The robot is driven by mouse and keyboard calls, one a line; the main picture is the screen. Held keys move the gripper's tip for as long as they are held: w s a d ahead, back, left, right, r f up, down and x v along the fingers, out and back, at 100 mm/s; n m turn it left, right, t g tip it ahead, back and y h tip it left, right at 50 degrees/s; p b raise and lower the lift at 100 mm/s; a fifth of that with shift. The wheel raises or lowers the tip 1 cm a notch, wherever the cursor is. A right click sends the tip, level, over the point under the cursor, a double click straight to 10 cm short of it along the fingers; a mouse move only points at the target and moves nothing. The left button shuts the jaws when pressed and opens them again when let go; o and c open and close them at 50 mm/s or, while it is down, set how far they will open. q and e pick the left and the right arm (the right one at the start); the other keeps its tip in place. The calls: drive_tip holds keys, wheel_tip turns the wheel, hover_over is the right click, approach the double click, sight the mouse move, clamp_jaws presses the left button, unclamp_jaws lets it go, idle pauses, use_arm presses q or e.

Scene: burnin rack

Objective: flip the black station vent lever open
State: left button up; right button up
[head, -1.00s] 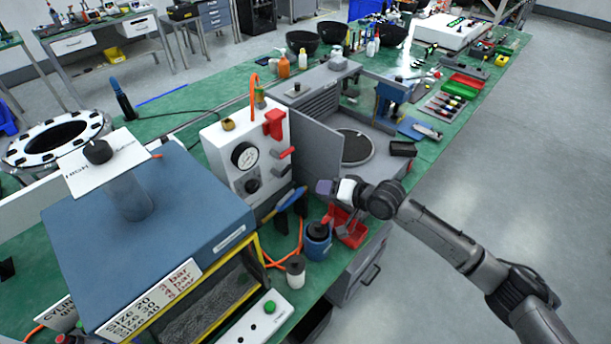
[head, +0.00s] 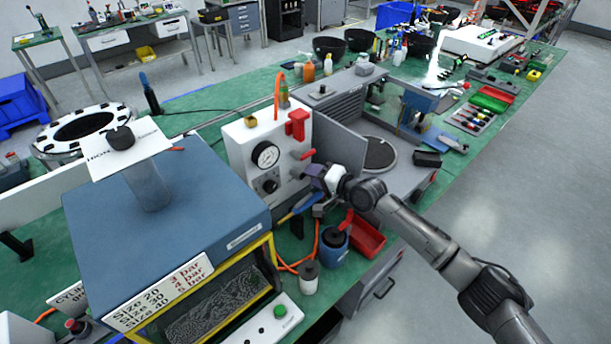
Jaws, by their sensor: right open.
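A white station box (head: 240,150) with a round pressure gauge (head: 266,155) stands on the green bench. A red lever (head: 303,154) sticks out of its right side, below a red block-shaped fitting (head: 297,122). A black knob (head: 270,186) sits under the gauge. I cannot tell for certain which part is the vent lever; no black lever is distinct. My right gripper (head: 314,188) is open and empty, beside the box's lower right side, just below and right of the red lever. Contact cannot be made out. My left gripper is not in view.
A grey panel (head: 340,147) stands upright behind my right gripper. A blue container (head: 334,246), a red tray (head: 368,240) and a white bottle (head: 309,278) stand below it. A large blue-topped cabinet (head: 190,220) fills the left. Orange hose lies on the bench.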

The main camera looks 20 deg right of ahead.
drive_tip(key=shift+b+x, duration=0.5)
drive_tip(key=shift+x, duration=1.45)
clamp_jaws()
